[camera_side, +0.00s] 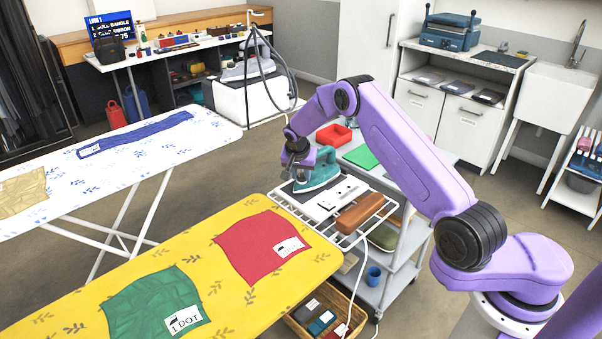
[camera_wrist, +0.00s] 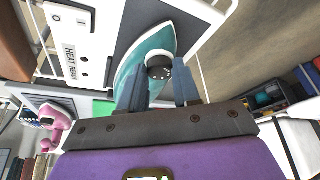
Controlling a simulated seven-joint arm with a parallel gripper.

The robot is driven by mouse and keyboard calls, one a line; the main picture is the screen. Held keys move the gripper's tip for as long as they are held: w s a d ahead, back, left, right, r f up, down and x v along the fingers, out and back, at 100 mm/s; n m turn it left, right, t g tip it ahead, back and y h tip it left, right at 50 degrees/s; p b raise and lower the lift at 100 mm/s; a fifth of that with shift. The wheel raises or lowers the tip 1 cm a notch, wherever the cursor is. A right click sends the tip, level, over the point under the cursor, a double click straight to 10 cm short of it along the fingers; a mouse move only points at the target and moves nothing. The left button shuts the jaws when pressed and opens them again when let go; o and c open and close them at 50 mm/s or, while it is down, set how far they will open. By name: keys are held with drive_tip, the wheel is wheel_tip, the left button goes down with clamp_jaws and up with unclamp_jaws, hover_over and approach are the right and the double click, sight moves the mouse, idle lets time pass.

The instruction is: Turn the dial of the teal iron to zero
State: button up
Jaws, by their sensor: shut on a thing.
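My gripper (camera_side: 302,173) is down at the iron. In the wrist view my gripper (camera_wrist: 163,73) has a finger on each side of the dial and is shut on it. The dial's marks are too small to read, and the fingers hide part of its lower side.
A white panel with switches (camera_wrist: 72,45) lies beside the iron. The yellow ironing board (camera_side: 170,270) is in front.

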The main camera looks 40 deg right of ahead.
drive_tip(key=shift+s+d+n+t+y, duration=0.1)
drive_tip(key=shift+n+t+y, duration=0.2)
drive_tip(key=shift+n, duration=0.8)
drive_tip(key=shift+s+d+n+t+y, duration=0.15)
drive_tip(key=shift+n+y, duration=0.25)
drive_tip(key=shift+n, duration=0.7)
drive_tip(key=shift+w+a, duration=0.1)
drive_tip(key=o, duration=1.1)
drive_tip(key=shift+r+t, duration=0.1)
drive_tip(key=shift+t, duration=0.15)
drive_tip(key=v, duration=1.7)
drive_tip(key=shift+r, duration=0.15)
